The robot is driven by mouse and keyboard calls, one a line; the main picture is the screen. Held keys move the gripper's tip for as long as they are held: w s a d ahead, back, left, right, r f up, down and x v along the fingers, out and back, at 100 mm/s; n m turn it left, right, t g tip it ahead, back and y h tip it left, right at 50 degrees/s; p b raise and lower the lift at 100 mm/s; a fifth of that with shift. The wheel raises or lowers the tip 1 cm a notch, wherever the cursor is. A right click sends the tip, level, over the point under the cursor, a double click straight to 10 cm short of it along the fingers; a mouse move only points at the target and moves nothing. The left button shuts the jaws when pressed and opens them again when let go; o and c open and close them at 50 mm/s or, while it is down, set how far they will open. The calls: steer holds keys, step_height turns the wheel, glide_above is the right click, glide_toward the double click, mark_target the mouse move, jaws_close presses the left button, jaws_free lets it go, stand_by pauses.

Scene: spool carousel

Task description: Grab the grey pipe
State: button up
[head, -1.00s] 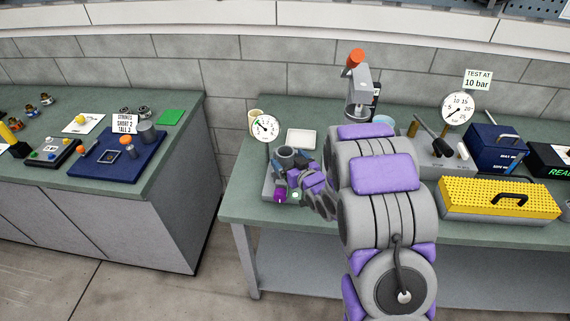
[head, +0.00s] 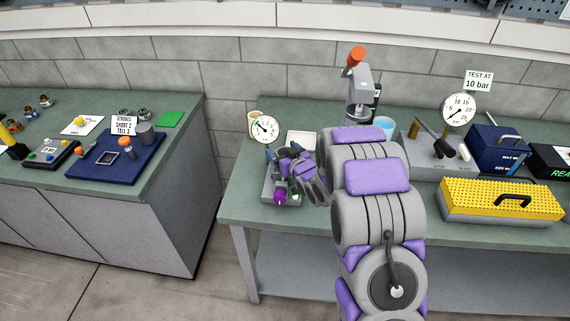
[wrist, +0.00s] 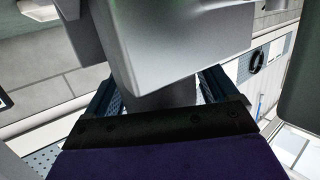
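The grey pipe shows in the wrist view as a large grey body (wrist: 180,45) with a narrower round part (wrist: 160,95) below it. My gripper (wrist: 160,92) has its two dark blue fingers on either side of that round part. Thin gaps seem to show beside it, so the fingers look open around it. There the pipe is mostly hidden by my gripper and wrist.
The stand has a purple knob (head: 280,197) in front. A white tray (head: 301,139) lies behind my wrist. A press with an orange top (head: 358,56) stands behind my arm. A yellow toolbox (head: 500,200) is at right. A gap separates the left bench (head: 120,205).

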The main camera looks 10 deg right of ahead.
steer(key=c, duration=1)
